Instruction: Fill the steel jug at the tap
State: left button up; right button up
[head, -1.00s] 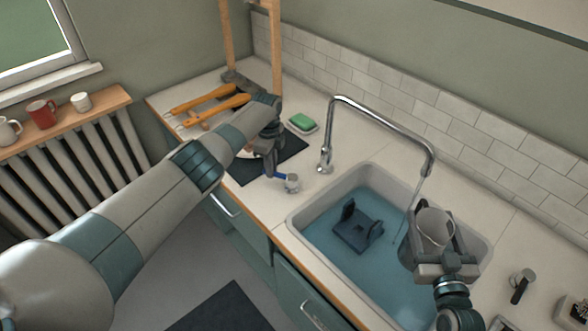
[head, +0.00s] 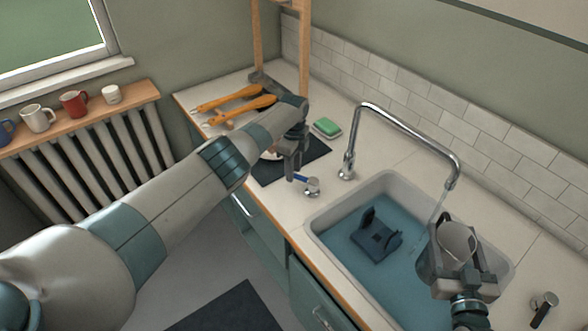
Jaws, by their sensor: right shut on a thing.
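The steel jug (head: 458,243) is over the right part of the sink, its open mouth showing. My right gripper (head: 456,264) is shut on it and holds it below and in front of the spout. The chrome tap (head: 408,129) arches over the sink. A thin water stream (head: 439,208) falls from its spout and passes by the jug's left edge; I cannot tell if any enters the jug. The tap's blue-marked lever (head: 308,184) stands on the counter left of the sink. My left gripper (head: 291,172) is right beside it; its jaws are too small to read.
The sink (head: 318,232) holds bluish water and a dark bracket-like object (head: 376,238). A green sponge (head: 326,126) on a dish, a dark mat (head: 313,152) and orange-handled tools (head: 238,100) are on the counter. A small black-handled fitting (head: 543,305) is at the right.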

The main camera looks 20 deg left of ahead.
pick_arm(q)
jog(key=shift+r, duration=0.15)
notch_tip(320, 180, up, 12)
dwell(0.5)
pick_arm(e)
jog(key=shift+r, duration=0.15)
pick_arm(q)
jog(key=shift+f, duration=0.2)
pick_arm(e)
jog(key=w+a, duration=0.2)
jog(key=w, duration=1.1)
jog(key=shift+w+a, duration=0.2)
jog(key=shift+s, duration=0.1)
dwell(0.9)
